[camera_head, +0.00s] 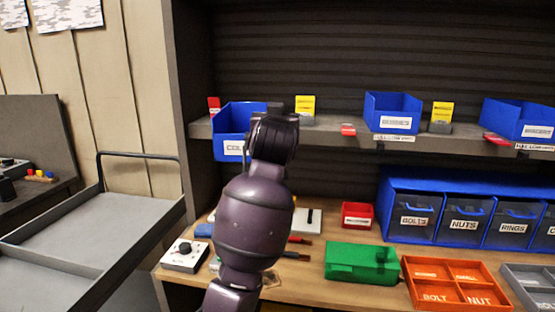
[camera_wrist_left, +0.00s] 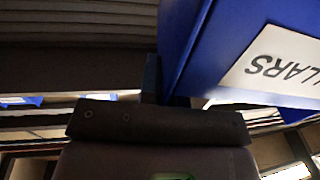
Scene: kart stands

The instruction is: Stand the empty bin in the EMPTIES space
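A blue open bin (camera_head: 228,120) with a white label starting "COL" is at the left end of the upper shelf. Its front overlaps the shelf edge and hangs lower than the other bins. The part of its inside that shows looks bare. My left gripper (camera_head: 274,110) is at its right side. In the left wrist view the bin (camera_wrist_left: 215,45) is close up, its label upside down, with a dark finger of my left gripper (camera_wrist_left: 151,78) against its wall. The other finger is hidden; the gripper appears shut on the wall. My right gripper is out of view. No EMPTIES sign is readable.
The upper shelf (camera_head: 335,134) also bears two blue bins (camera_head: 393,112) (camera_head: 520,118) and yellow cards (camera_head: 305,105) (camera_head: 441,112). Below are blue drawers (camera_head: 463,225), a green box (camera_head: 360,262) and an orange tray (camera_head: 455,283). A grey cart (camera_head: 95,225) with a raised handle stands left.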

